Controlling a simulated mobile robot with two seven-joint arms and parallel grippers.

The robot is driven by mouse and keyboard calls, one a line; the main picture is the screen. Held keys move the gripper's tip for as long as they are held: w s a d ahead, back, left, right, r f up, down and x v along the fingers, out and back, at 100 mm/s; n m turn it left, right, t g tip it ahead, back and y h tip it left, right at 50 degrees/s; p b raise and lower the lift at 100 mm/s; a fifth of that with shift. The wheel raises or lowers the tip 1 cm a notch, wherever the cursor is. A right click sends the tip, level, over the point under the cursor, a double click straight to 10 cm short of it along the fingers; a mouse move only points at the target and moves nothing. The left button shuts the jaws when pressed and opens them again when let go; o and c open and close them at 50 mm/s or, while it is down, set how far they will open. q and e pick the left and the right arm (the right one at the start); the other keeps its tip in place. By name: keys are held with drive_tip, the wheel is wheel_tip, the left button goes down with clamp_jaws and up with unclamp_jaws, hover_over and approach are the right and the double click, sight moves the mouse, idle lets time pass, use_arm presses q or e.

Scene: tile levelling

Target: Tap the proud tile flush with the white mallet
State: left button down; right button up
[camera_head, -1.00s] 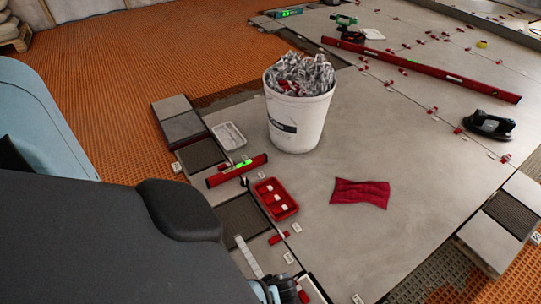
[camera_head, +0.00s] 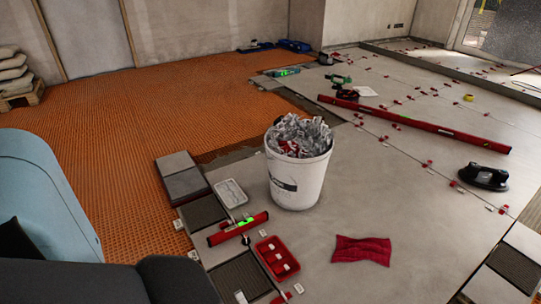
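No white mallet can be made out in the head view. Large grey tiles (camera_head: 410,215) cover the floor at the centre and right; I cannot tell which tile stands proud. A red spirit level (camera_head: 238,228) with a green display lies across the tile edge at the lower left. Neither of my grippers shows; part of my dark arm fills the lower left corner.
A white bucket (camera_head: 297,180) full of crumpled scraps stands mid-floor. Near it are a red tray (camera_head: 277,258), a white tray (camera_head: 231,193) and a red cloth (camera_head: 361,249). A long red straightedge (camera_head: 415,124) and a black suction lifter (camera_head: 484,177) lie on tiles further right.

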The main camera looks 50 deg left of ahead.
use_arm(q)
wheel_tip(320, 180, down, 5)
drive_tip(key=b, duration=0.4)
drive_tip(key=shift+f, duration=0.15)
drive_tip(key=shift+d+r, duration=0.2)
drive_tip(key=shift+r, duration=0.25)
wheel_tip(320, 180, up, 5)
drive_tip(key=p, duration=0.4)
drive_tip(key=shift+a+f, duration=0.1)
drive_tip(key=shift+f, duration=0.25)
